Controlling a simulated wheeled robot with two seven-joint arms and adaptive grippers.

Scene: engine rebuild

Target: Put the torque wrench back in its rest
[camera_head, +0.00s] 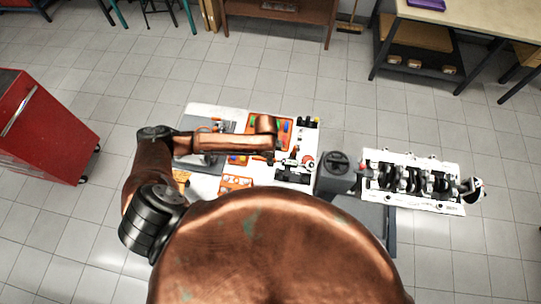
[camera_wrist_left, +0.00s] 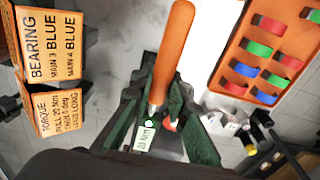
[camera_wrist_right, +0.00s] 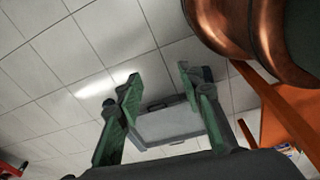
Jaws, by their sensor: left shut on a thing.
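The torque wrench (camera_wrist_left: 172,55) has an orange handle and a small "20 Nm" label, seen in the left wrist view. My left gripper (camera_wrist_left: 160,105) is shut on it, with green-padded fingers on both sides of the handle. In the head view my left gripper (camera_head: 287,161) is over the right part of the white worktable (camera_head: 205,184); the wrench is hard to make out there. I cannot pick out the wrench's rest with certainty. My right gripper (camera_wrist_right: 160,100) is open and empty in the right wrist view, above the floor and a grey surface.
An orange tray (camera_wrist_left: 233,75) holds red, green and blue bearing pieces. Lettered bearing and torque signs (camera_wrist_left: 55,60) stand at the left. An engine block (camera_head: 412,182) with its crankshaft is right of the table. A red cabinet (camera_head: 40,125) stands far left.

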